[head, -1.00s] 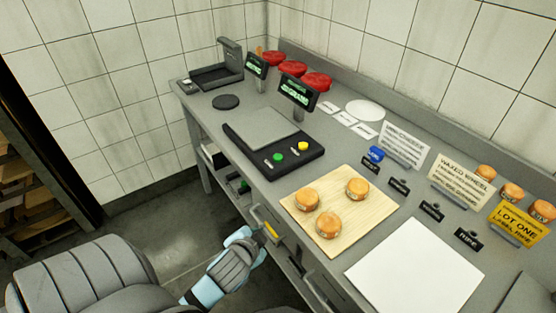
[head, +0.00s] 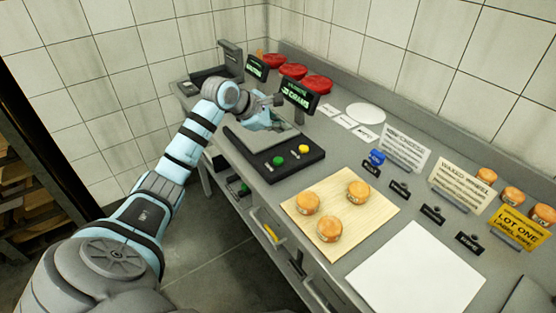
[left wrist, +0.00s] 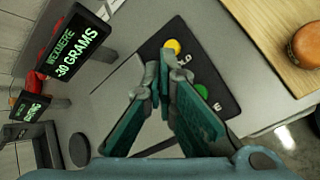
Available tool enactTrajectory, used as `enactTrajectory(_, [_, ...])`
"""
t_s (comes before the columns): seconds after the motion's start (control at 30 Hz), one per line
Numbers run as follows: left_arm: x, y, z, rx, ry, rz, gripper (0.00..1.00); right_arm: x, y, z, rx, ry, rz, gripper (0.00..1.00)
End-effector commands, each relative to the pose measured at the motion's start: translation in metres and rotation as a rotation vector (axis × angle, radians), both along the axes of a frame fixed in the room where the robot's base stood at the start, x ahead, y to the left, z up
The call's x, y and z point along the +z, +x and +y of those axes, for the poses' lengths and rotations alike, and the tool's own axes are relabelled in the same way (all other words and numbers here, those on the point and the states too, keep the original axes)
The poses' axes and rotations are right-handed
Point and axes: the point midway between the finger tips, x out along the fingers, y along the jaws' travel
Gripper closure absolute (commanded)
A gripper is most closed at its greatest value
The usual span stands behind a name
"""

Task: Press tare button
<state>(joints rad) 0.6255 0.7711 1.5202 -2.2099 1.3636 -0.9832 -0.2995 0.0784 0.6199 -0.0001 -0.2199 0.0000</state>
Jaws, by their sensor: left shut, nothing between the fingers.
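The black scale (head: 310,155) has a grey weighing plate (head: 250,136), a green button (head: 278,161) and a yellow button (head: 303,149). Both buttons also show in the left wrist view, yellow (left wrist: 172,46) and green (left wrist: 201,89); their small labels are not readable. The scale's display (left wrist: 80,52) shows WEXMERE and what looks like -30 GRAMS. My left gripper (head: 284,125) is above the plate, shut and empty. In the left wrist view its fingertips (left wrist: 164,62) appear just short of the buttons, apparently above the scale. My right gripper is not in view.
A wooden board (head: 340,230) with three small cheese wheels stands to the right of the scale. A white sheet (head: 420,270) lies nearer. Red wheels (head: 293,71), a second display (head: 257,67) and sign cards (head: 404,150) line the back of the bench.

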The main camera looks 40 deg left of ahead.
Motion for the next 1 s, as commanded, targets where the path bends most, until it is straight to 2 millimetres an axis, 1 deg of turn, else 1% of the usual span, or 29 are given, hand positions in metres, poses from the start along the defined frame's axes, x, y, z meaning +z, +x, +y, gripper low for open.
enactTrajectory(0.1, [0.000, -0.002, 0.005, 0.007, 0.018, 0.015, 1.00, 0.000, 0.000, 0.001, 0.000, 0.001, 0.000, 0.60])
enactTrajectory(0.37, [-0.001, -0.001, 0.004, 0.005, 0.015, 0.014, 1.00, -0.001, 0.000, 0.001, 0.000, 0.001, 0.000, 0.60])
enactTrajectory(0.47, [-0.005, -0.001, 0.004, 0.004, 0.014, 0.014, 1.00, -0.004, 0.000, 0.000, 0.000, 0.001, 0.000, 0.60])
enactTrajectory(0.57, [-0.014, -0.001, 0.004, 0.004, 0.014, 0.014, 1.00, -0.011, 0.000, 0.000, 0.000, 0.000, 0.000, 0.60])
enactTrajectory(0.67, [-0.026, -0.002, 0.003, 0.004, 0.013, 0.015, 1.00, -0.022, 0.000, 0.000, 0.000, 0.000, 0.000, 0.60])
enactTrajectory(0.9, [-0.063, -0.002, 0.003, 0.005, 0.013, 0.014, 1.00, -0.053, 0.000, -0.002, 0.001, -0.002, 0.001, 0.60])
enactTrajectory(1.0, [-0.076, -0.001, 0.003, 0.005, 0.013, 0.013, 1.00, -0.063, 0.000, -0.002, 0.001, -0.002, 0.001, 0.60])
